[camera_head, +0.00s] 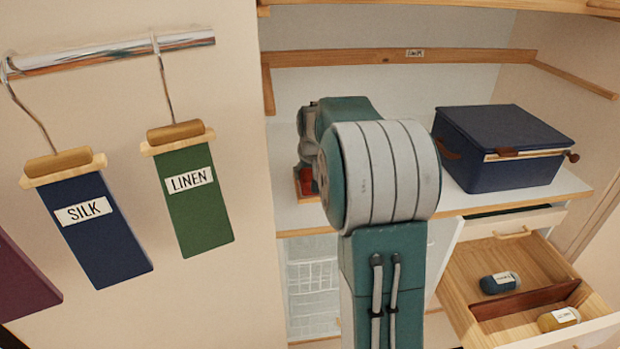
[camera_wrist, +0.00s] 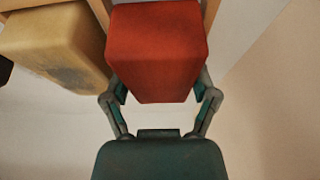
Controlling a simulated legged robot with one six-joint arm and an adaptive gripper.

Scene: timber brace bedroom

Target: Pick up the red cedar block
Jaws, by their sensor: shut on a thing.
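The red cedar block (camera_wrist: 157,42) fills the upper middle of the wrist view. My gripper (camera_wrist: 160,88) has a finger against each side of it and is shut on it. A pale yellow block (camera_wrist: 62,42) is just left of the red one. In the head view, my arm hides most of the gripper. A small patch of red shows left of my arm at the shelf, low by an orange-brown wooden edge (camera_head: 298,190). I cannot tell whether the block is clear of what lies under it.
A dark blue lidded box (camera_head: 503,148) stands on the white shelf (camera_head: 300,217), right of my arm. Below it, an open wooden drawer (camera_head: 510,262) holds a blue jar (camera_head: 500,283) and a yellow jar (camera_head: 557,319). Silk (camera_head: 95,240) and linen (camera_head: 197,220) samples hang at left.

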